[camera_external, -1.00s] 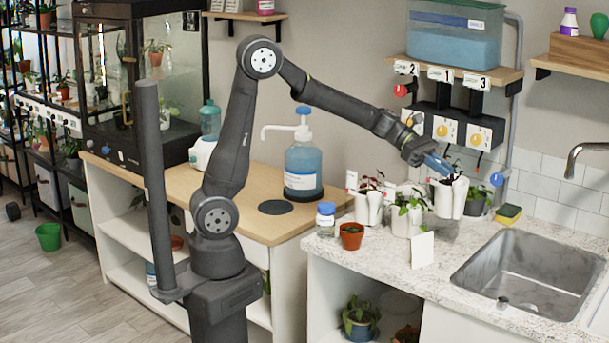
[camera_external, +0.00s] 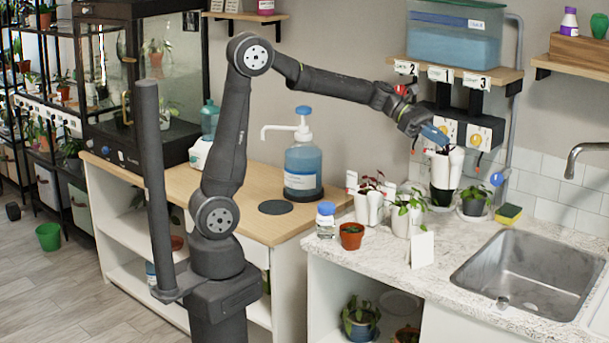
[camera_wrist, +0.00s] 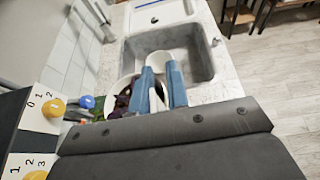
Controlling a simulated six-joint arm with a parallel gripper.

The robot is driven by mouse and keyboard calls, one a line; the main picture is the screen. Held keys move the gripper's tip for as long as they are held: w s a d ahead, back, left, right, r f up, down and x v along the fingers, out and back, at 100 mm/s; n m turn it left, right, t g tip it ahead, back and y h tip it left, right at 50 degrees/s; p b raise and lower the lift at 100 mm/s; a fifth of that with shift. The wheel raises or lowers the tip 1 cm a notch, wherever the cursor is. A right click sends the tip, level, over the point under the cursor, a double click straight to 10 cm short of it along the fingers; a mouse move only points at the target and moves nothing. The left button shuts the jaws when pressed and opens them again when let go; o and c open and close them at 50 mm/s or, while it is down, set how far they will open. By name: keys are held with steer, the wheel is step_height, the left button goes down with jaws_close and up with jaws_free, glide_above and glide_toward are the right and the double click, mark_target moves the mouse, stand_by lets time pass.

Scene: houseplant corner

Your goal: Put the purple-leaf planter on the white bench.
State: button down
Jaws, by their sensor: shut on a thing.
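My gripper (camera_external: 436,134) is shut on a white planter (camera_external: 448,167) and holds it up above the counter. In the wrist view the blue fingertips (camera_wrist: 162,88) close on a white wall, and purple leaves (camera_wrist: 122,102) with some green show at their left. A second white planter with reddish-purple leaves (camera_external: 368,203) stands on the counter. A dark pot-like shape (camera_external: 440,196) shows just below the held planter; I cannot tell whether it is separate. The white bench (camera_external: 88,217) with a wooden top stands at the left.
A white pot with green leaves (camera_external: 401,221), a terracotta pot (camera_external: 351,236), a small blue-capped jar (camera_external: 326,219) and a white card (camera_external: 422,249) crowd the counter. A sink (camera_external: 530,270) lies to the right. A pump bottle (camera_external: 303,165) stands on the wooden top.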

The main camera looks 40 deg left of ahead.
steer(key=w+a+f+n+t, duration=0.1)
steer(key=w+a+f, duration=0.2)
steer(key=w+a, duration=0.7)
steer(key=w+a+f+n+t, duration=0.1)
steer(key=w+a+f+t, duration=0.15)
steer(key=a, duration=1.35)
steer(key=s+a+n+t+y, duration=0.2)
steer(key=a+n, duration=0.1)
steer(key=a, duration=1.4)
steer(key=s+a+r+n+t+y, duration=0.1)
steer(key=s+a+n+t+y, duration=0.15)
steer(key=a, duration=1.35)
steer(key=s+a+n+t+y, duration=0.1)
steer(key=s+a+n+t, duration=0.15)
steer(key=a, duration=1.45)
steer(key=a+f+n+t+y, duration=0.3)
steer(key=a+f+n+y, duration=0.45)
steer(key=a+f, duration=0.75)
step_height(320, 180, down, 9)
steer(key=s+a, duration=0.1)
steer(key=shift+a+y, duration=0.2)
steer(key=shift+y, duration=0.1)
steer(key=shift+s+f, duration=0.1)
steer(key=shift+f, duration=0.05)
